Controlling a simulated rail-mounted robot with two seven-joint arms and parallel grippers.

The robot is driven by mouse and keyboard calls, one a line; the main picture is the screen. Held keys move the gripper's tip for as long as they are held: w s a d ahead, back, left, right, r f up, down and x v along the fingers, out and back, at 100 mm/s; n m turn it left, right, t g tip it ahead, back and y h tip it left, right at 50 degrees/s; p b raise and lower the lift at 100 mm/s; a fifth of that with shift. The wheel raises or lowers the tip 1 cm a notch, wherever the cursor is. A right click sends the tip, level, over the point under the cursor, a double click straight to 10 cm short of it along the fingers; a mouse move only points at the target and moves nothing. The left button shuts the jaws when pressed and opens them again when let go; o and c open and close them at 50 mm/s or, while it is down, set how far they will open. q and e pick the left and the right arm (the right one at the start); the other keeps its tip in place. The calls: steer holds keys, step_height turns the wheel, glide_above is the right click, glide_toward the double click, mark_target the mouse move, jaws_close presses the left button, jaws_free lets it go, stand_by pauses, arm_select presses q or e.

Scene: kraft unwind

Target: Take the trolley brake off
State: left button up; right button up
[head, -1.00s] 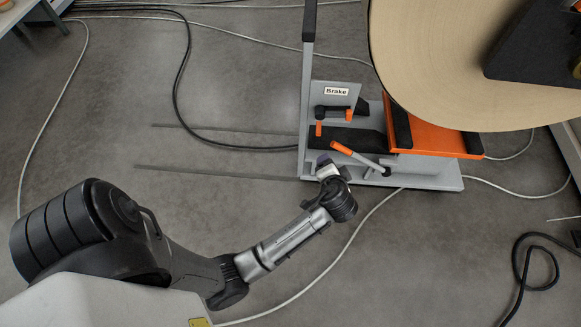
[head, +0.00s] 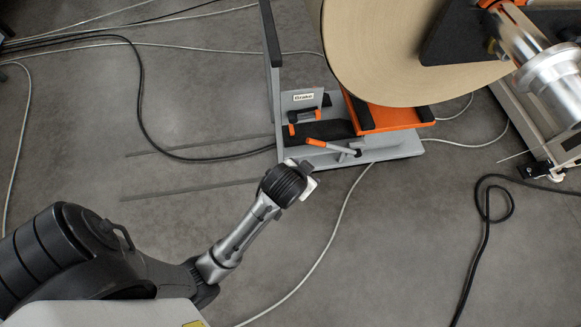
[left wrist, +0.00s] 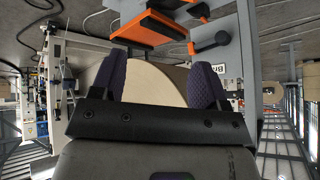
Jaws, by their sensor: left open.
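The grey trolley (head: 385,152) stands at the upper middle of the head view. A small upright plate on it carries the label "Brake" (head: 303,97). My left gripper (head: 312,178) is in front of the trolley's near edge, apart from the lever. In the left wrist view its purple fingers (left wrist: 158,85) are open with nothing held between them. My right gripper is not in view.
A big kraft roll (head: 390,60) overhangs the trolley's orange bed (head: 390,117). The trolley's tall grey post (head: 271,50) rises at its left. A metal shaft (head: 525,40) is at the upper right. Cables (head: 480,230) lie on the floor. The floor in front is otherwise clear.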

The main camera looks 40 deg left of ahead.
arm_select(q)
steer(key=s+r+h+p, duration=0.1)
steer(key=s+r+p, duration=0.3)
steer(key=r+p, duration=0.1)
steer(key=shift+d+r+m+h, duration=0.3)
steer(key=shift+d+r+m, duration=0.15)
steer(key=shift+r, duration=0.45)
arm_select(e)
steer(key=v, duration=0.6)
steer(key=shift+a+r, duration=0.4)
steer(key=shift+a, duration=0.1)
arm_select(q)
steer(key=shift+c, duration=0.5)
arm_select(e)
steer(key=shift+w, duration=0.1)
